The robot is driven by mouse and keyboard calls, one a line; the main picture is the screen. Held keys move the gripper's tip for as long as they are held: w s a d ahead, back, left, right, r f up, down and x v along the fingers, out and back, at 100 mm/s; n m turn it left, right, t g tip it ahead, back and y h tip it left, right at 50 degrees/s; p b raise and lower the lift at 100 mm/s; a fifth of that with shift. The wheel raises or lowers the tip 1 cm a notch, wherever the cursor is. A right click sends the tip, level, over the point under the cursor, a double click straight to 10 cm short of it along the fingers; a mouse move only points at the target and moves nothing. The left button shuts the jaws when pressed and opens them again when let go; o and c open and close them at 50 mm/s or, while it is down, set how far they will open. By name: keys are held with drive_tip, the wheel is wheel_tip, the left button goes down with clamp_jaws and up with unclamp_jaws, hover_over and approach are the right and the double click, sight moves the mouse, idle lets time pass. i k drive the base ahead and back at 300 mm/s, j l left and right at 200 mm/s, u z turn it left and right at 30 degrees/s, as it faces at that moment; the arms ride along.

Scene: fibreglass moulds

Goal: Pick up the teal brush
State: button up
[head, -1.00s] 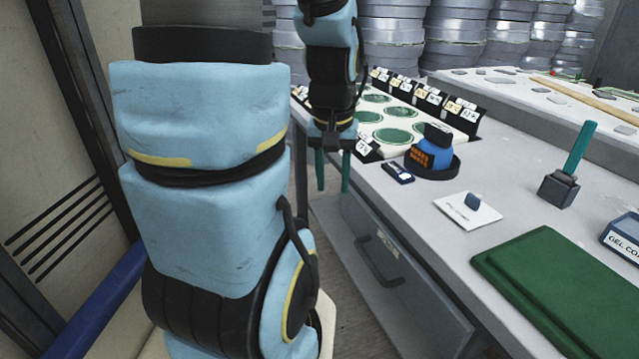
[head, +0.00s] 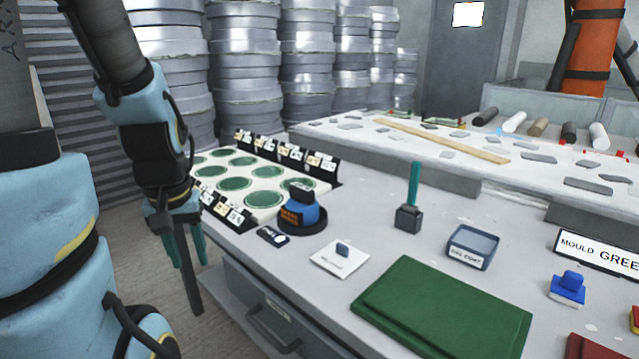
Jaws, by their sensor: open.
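The teal brush (head: 414,184) stands upright on the grey bench, its teal handle pointing up from a dark grey square block (head: 408,219). I cannot tell whether the block is its head or a holder; no bristles show. My gripper (head: 187,272) hangs at the left, fingers pointing down, beside the bench's near left edge. It is open and empty, well to the left of the brush and apart from it.
Between gripper and brush are a blue-and-black round item (head: 301,211), a small dark box (head: 273,236) and a white card (head: 340,257). A grey tray (head: 472,247) stands right of the brush. A green slab (head: 445,308) lies in front.

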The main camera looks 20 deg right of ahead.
sight(409, 206)
drive_tip(key=l+z, duration=0.15)
drive_tip(key=z, duration=0.3)
drive_tip(key=l+z, duration=0.15)
drive_tip(key=z, duration=0.25)
drive_tip(key=j+z, duration=0.15)
drive_tip(key=z, duration=0.25)
drive_tip(key=k+j+z, duration=0.1)
drive_tip(key=z, duration=0.3)
drive_tip(key=l+u, duration=0.15)
drive_tip(key=l, duration=0.35)
drive_tip(key=l+u, duration=0.35)
drive_tip(key=k+l+u, duration=0.15)
drive_tip(key=l+u, duration=0.3)
drive_tip(key=u, duration=0.35)
drive_tip(key=l+u, duration=0.2)
drive_tip(key=u, duration=0.25)
drive_tip(key=k+l+u, duration=0.1)
drive_tip(key=u, duration=0.4)
drive_tip(key=k+l+u, duration=0.1)
drive_tip(key=u, duration=0.4)
